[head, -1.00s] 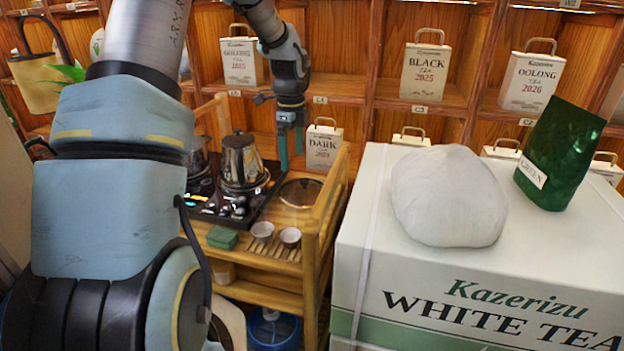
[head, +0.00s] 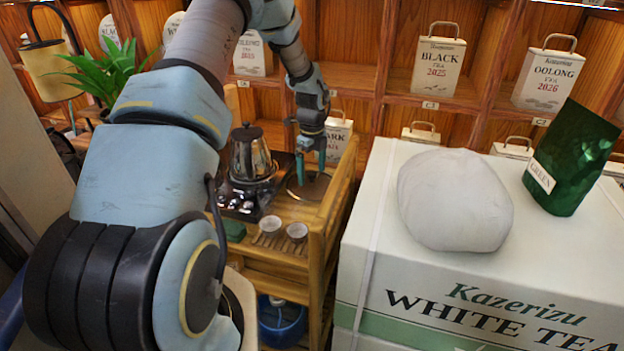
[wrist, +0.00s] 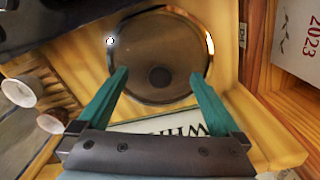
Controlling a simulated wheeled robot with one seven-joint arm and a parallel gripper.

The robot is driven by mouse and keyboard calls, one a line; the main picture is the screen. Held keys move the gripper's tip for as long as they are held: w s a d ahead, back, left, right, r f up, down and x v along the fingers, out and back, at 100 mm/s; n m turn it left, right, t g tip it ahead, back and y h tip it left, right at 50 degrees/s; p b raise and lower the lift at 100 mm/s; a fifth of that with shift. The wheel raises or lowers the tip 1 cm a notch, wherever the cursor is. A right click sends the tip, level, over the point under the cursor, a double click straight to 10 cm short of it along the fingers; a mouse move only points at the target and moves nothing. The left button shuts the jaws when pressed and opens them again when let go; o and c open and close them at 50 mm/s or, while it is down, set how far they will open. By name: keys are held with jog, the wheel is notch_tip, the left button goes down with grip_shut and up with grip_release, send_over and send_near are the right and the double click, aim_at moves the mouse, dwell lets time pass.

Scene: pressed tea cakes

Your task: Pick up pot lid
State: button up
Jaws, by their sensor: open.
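The pot lid (head: 297,191) lies flat on the wooden cart in the head view, partly hidden by my gripper (head: 311,172). In the wrist view the lid (wrist: 155,45) is a round brownish glass disc with a shiny metal rim and a dark round knob (wrist: 159,77) at its middle. My gripper (wrist: 157,74) is open and empty. Its two green fingers point down at the lid, one on each side of the knob, apart from it. The remaining height above the lid is hard to tell.
A metal kettle (head: 250,155) stands left of the lid, with two small cups (head: 297,231) in front. A raised cart rail (head: 337,190) runs along the right. A large white tea box (head: 385,225) stands further right. A shelf with tea tins (head: 437,68) is behind.

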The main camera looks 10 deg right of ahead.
jog(key=shift+f, duration=0.7)
jog(key=shift+c, duration=0.4)
jog(key=shift+s+f, duration=0.1)
grip_shut()
